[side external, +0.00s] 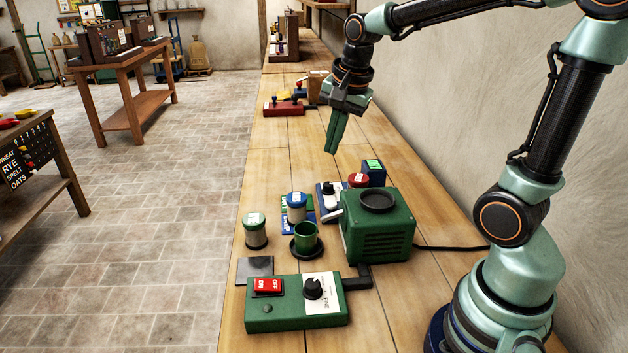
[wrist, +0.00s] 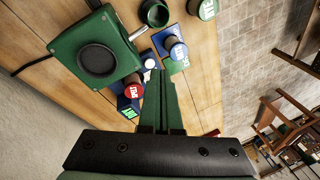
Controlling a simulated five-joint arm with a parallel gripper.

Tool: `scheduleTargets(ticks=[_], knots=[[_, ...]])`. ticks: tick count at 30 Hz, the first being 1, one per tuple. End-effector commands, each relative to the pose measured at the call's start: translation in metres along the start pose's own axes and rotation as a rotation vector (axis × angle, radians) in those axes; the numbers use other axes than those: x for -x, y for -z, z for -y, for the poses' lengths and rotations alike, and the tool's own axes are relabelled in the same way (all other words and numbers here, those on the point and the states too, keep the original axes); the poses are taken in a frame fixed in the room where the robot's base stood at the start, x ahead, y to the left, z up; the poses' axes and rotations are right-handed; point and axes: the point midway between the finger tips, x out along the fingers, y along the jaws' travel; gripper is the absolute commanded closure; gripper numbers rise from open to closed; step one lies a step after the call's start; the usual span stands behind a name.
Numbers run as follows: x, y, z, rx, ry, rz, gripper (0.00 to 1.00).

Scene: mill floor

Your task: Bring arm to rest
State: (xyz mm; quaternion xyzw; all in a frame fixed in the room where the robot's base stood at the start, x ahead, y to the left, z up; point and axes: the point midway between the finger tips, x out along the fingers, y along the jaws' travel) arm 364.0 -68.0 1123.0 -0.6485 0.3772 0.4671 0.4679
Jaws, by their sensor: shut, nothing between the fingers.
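My gripper (side external: 337,133) is held in the air above the wooden bench, with its two green fingers shut together and pointing down. Nothing is between the fingers. In the wrist view the fingertips (wrist: 159,76) show in front of the bench items, beside the blue-lidded jar (wrist: 175,47). In the side view my gripper is beyond the green mill (side external: 377,225) and clear of the things on the bench. My arm is bent, reaching from the right over the bench.
A green control box (side external: 297,312) with a red switch sits at the bench's near end. Farther back is a red device (side external: 284,108). The wall bounds the right.

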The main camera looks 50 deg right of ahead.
Motion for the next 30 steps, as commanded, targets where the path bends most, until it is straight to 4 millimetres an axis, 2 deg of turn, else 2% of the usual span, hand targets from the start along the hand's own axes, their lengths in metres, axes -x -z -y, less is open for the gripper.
scheduleTargets(ticks=[3, 9, 15, 20, 30], knots=[[0.017, -0.026, -0.011, 0.327, 0.058, -0.02, 1.0], [0.03, -0.06, -0.034, 0.845, 0.131, -0.074, 1.0], [0.034, -0.08, -0.048, 1.183, 0.172, -0.129, 1.0], [0.033, -0.085, -0.052, 1.276, 0.179, -0.145, 1.0], [0.033, -0.084, -0.052, 1.28, 0.179, -0.145, 1.0]])
